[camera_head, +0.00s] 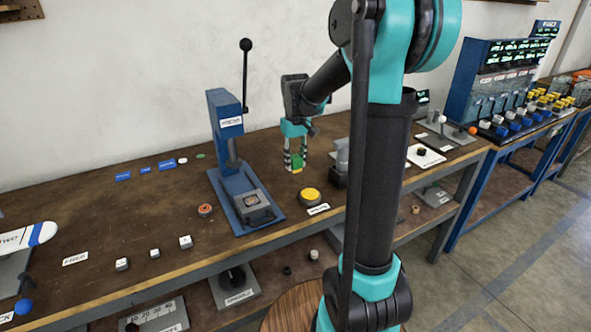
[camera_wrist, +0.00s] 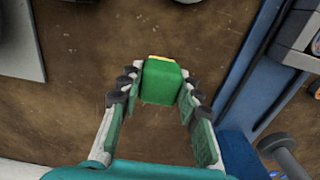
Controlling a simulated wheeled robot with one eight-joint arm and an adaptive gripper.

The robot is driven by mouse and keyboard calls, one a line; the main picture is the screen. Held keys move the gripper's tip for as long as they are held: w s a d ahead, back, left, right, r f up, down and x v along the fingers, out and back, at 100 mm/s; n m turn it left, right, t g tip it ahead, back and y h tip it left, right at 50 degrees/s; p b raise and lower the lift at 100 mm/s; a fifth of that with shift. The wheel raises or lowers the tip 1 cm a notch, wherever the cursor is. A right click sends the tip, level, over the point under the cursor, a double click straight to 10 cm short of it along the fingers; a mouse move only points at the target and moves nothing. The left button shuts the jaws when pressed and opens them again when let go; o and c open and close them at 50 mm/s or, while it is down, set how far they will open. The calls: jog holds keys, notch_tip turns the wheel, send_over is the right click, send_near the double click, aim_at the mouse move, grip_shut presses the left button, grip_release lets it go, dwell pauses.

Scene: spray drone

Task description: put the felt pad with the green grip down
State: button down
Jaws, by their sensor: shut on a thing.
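My gripper (camera_head: 296,163) is above the brown bench, just right of the blue lever press. It is shut on the green grip (camera_wrist: 160,82) of the felt pad. The grip is a green block between the fingertips in the wrist view, and it also shows small in the head view (camera_head: 297,160). A thin yellowish edge of the felt pad (camera_wrist: 158,58) shows beyond the grip; the rest of the pad is hidden. I cannot tell whether the pad touches the bench.
The blue press (camera_head: 229,160) with its tall black lever stands close left of my gripper. A yellow round button (camera_head: 310,195) is in front, with a white label (camera_head: 318,209). Bare bench (camera_wrist: 75,95) shows around the grip in the wrist view.

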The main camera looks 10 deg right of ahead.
aim_at(295, 169)
jog(key=shift+f, duration=1.75)
jog(key=shift+f, duration=0.15)
jog(key=c, duration=1.1)
grip_release()
jog(key=shift+o, duration=0.2)
notch_tip(295, 169, up, 12)
jog(key=shift+r, duration=0.2)
